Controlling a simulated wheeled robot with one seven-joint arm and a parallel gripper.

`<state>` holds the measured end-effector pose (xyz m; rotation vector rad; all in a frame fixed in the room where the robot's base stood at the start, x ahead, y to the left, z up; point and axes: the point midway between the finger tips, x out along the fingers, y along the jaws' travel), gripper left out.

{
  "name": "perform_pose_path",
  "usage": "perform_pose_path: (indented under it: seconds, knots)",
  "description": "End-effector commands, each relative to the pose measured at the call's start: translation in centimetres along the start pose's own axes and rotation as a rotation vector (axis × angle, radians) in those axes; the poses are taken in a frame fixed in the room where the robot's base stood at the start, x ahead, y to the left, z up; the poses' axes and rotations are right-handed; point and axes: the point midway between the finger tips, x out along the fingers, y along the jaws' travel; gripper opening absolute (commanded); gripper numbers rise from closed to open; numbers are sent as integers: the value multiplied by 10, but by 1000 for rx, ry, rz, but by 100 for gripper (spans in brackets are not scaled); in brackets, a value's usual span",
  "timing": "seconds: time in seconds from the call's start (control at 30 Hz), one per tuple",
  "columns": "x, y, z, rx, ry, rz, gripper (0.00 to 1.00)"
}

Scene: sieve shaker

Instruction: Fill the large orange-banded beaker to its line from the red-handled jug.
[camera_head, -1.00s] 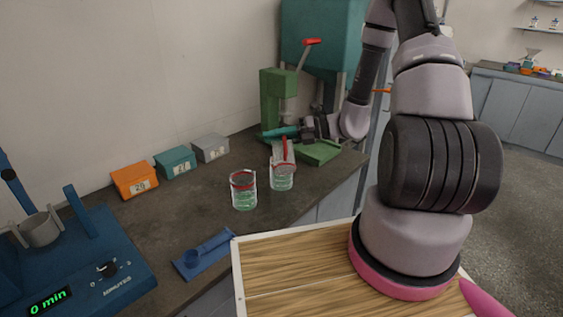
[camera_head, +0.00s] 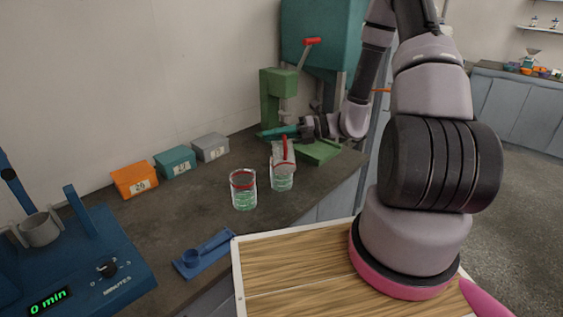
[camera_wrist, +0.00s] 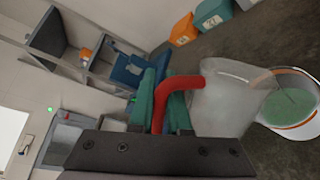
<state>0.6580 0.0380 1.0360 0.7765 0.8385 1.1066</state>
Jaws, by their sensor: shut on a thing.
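My gripper (camera_head: 290,132) is shut on the red handle (camera_wrist: 172,96) of a clear jug (camera_wrist: 226,98). The fill line cannot be made out.
Orange (camera_head: 134,180), teal (camera_head: 175,162) and grey (camera_head: 210,148) bins line the wall. A green press (camera_head: 279,97) stands behind the gripper. A blue scoop holder (camera_head: 204,254) lies in front, with a blue shaker (camera_head: 85,270) at left.

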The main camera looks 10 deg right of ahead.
Motion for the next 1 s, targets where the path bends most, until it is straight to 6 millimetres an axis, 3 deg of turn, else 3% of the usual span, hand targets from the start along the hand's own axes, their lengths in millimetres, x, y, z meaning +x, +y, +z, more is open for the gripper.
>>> perform_pose_path:
  seconds: [0.63, 0.77, 0.9, 1.0]
  knots:
    - [0, 0, 0, -2, -1, 0, 0]
    - [1, -5, -17, -134, -31, 0, 0]
    - [-1, 3, -26, -315, -68, 0, 0]
    - [-1, 4, -27, -350, -74, -1, 0]
